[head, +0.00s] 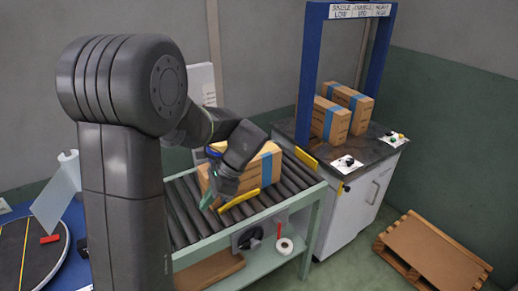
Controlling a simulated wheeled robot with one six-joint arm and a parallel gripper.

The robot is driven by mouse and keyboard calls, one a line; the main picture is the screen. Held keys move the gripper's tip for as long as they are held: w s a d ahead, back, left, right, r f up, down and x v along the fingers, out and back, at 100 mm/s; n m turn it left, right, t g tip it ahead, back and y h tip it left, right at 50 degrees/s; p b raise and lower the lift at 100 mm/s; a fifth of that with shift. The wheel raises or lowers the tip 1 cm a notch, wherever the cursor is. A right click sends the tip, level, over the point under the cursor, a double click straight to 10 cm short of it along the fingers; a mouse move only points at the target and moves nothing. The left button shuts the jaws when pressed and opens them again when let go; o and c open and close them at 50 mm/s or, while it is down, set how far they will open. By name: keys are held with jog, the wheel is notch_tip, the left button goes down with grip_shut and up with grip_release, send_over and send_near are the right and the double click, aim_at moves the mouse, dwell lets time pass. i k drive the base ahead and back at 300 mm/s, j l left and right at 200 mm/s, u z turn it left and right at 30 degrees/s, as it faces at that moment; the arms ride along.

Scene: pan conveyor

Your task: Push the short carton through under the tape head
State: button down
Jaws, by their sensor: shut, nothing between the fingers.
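A brown carton (262,172) with a blue stripe sits on the roller conveyor (184,222). It is the only carton on the rollers; its near left part is hidden behind my gripper. My gripper (212,199) is shut and empty, pointing down in front of the carton's left part. I cannot tell whether it touches the carton. A blue upright frame (310,75) with a lettered sign on its crossbar stands beyond the conveyor's right end. I cannot make out a tape head clearly; a small blue part shows behind my wrist.
Yellow guide pieces (240,198) edge the rollers. Two more striped cartons (331,118) stand on the dark counter (375,150) at the right. A tape roll (285,246) lies on the shelf below. A wooden pallet (433,253) lies on the floor at the right.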

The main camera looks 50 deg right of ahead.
aim_at(264, 171)
jog(key=k+l+u, duration=0.1)
jog(key=l, duration=0.25)
jog(key=k+l, duration=0.2)
jog(key=l, duration=0.2)
jog(key=k+l+u, duration=0.15)
jog(key=l, duration=0.2)
jog(key=k+l, duration=0.15)
jog(key=l, duration=0.2)
jog(key=i+l, duration=0.1)
jog(key=l, duration=0.2)
jog(key=i+l+u, duration=0.15)
jog(key=l, duration=0.45)
jog(key=i+u, duration=0.05)
